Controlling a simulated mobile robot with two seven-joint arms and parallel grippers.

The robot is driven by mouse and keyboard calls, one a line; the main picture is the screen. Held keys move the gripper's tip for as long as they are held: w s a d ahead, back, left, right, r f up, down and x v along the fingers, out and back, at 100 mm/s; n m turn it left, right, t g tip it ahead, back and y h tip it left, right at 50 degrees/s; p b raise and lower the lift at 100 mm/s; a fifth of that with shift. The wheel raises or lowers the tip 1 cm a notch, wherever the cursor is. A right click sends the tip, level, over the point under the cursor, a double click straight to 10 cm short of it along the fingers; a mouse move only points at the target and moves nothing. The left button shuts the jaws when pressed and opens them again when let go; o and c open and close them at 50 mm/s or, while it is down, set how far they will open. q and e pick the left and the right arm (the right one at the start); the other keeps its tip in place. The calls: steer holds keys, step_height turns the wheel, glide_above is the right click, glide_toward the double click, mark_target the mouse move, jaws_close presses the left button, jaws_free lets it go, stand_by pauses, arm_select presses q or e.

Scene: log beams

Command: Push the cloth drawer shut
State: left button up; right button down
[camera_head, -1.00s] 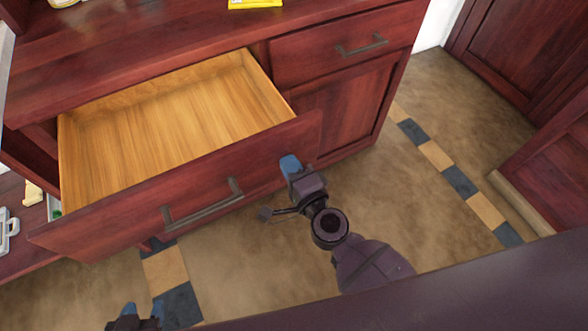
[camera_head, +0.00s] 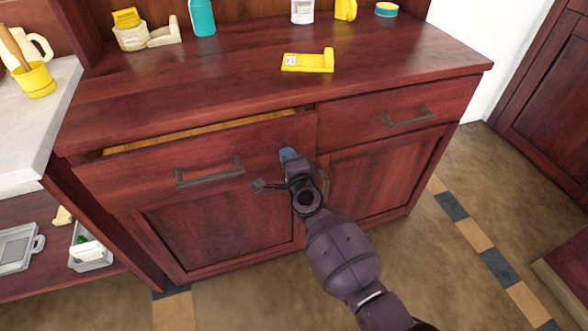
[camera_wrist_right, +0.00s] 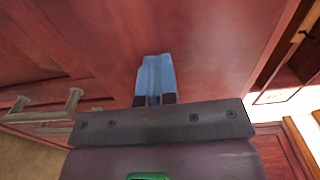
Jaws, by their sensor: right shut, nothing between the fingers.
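The cloth drawer (camera_head: 215,155) is the left drawer of the dark red wooden cabinet. It stands out a little, with a thin strip of its light wooden inside showing along the top edge. Its dark bar handle (camera_head: 210,172) is on the front, and it also shows in the wrist view (camera_wrist_right: 45,112). My right gripper (camera_head: 288,154) is shut and empty, with its blue fingertips at the right end of the drawer front. The blue fingers (camera_wrist_right: 155,78) point at the red wood in the wrist view. I cannot tell whether they touch it. My left gripper is out of view.
The right drawer (camera_head: 400,115) beside it looks closed. A yellow holder (camera_head: 308,62), a teal bottle (camera_head: 201,17) and other items stand on the countertop (camera_head: 240,72). Grey trays (camera_head: 18,248) sit on a low shelf at left. Floor at right is clear.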

steer(key=shift+x, duration=1.4)
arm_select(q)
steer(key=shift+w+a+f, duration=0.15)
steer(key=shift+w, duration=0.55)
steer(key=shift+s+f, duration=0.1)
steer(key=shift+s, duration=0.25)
arm_select(e)
steer(key=shift+s, duration=0.1)
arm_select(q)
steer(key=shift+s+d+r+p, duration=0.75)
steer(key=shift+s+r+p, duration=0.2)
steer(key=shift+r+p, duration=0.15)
arm_select(e)
steer(key=v, duration=1.4)
steer(key=shift+r, duration=0.1)
